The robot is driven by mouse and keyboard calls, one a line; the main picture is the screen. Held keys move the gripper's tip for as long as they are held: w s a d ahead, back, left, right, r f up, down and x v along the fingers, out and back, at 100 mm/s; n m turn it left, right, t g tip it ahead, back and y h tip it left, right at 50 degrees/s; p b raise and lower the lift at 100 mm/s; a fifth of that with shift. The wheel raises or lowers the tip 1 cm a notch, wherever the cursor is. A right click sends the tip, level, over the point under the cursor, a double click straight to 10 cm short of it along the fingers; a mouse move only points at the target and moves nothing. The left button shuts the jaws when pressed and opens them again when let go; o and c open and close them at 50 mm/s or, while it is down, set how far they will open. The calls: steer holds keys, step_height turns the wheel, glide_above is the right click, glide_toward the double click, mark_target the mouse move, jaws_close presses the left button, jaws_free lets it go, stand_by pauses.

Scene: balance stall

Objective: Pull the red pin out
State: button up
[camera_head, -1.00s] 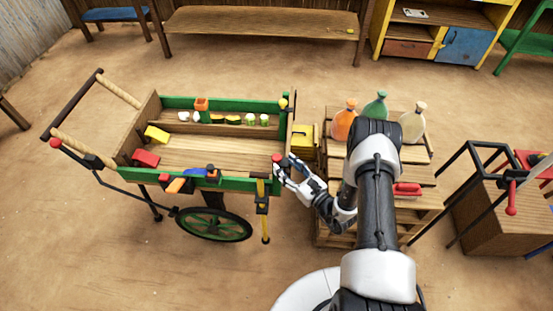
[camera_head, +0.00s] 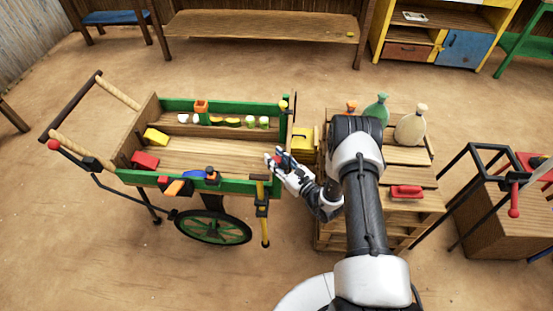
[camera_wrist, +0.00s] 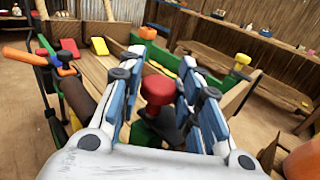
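The red pin shows in the wrist view as a round red knob (camera_wrist: 157,90) standing near the cart's green corner. My gripper (camera_wrist: 163,62) is open, with its blue-padded fingers on either side of the knob. A gap shows on the right of the knob; whether the left finger touches it I cannot tell. The pin's lower part is hidden.
The cart bed holds a yellow block (camera_head: 156,137), a red block (camera_head: 145,160) and small items along its rails. A slatted wooden stand (camera_head: 408,172) with flasks (camera_head: 411,125) and a red-handled item (camera_head: 406,191) is close to my arm's right. Open floor lies in front.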

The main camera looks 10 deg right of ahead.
mark_target(277, 159)
jaws_close()
stand_by(0.3)
step_height(277, 159, up, 4)
steer(key=p, duration=0.3)
steer(key=shift+r, duration=0.25)
steer(key=shift+w+f, duration=0.1)
steer(key=shift+o, duration=1)
jaws_free()
steer(key=shift+o, duration=1.2)
